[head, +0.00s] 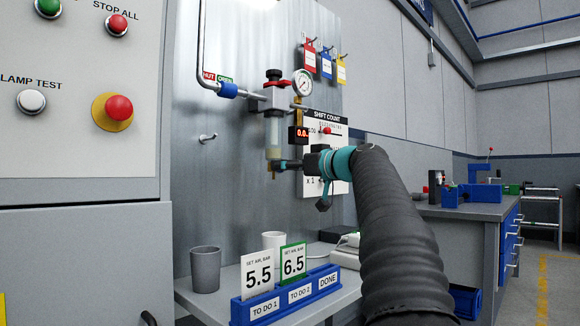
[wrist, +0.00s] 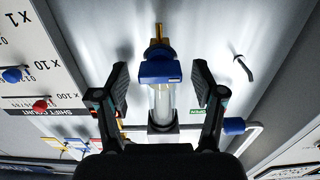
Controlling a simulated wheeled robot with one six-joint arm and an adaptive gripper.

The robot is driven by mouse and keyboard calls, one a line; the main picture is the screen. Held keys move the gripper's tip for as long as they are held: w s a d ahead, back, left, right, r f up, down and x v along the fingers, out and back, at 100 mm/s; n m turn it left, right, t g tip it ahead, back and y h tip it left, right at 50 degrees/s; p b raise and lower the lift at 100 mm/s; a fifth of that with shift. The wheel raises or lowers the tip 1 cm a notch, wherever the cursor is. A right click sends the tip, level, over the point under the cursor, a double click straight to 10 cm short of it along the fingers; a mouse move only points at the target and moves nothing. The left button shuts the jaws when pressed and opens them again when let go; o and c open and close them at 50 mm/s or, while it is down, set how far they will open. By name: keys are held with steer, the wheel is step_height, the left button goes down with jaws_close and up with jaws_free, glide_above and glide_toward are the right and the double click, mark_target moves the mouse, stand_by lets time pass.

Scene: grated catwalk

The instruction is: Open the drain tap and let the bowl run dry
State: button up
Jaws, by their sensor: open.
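The clear bowl (head: 273,133) hangs upright under the regulator on the metal panel and looks pale inside. I cannot make out a clear liquid level. In the wrist view the picture is turned over, and the bowl (wrist: 161,103) ends in a blue collar (wrist: 160,72) with the brass drain tap (wrist: 158,38) beyond it. The brass tip (head: 274,175) also shows under the bowl in the head view. My gripper (wrist: 160,78) is open, one finger on each side of the blue collar, with gaps visible on both sides.
A gauge (head: 302,82) and a small red display (head: 298,134) sit beside the regulator. A blue pipe valve (head: 229,90) is at left. A shelf below holds a grey cup (head: 205,269), a white cup (head: 274,245) and a blue card rack (head: 287,300). A hook (wrist: 243,67) sticks out nearby.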

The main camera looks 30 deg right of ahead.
steer(key=c, duration=1.2)
steer(key=shift+o, duration=0.3)
steer(key=shift+m, duration=0.4)
steer(key=m+p, duration=0.1)
steer(key=m, duration=0.2)
steer(key=shift+m, duration=0.4)
steer(key=m+p, duration=0.2)
steer(key=m, duration=0.2)
steer(key=shift+d+m, duration=0.1)
steer(key=shift+m, duration=0.2)
steer(key=shift+f+m+p, duration=0.1)
steer(key=shift+m+p, duration=1.85)
steer(key=shift+m, duration=2.45)
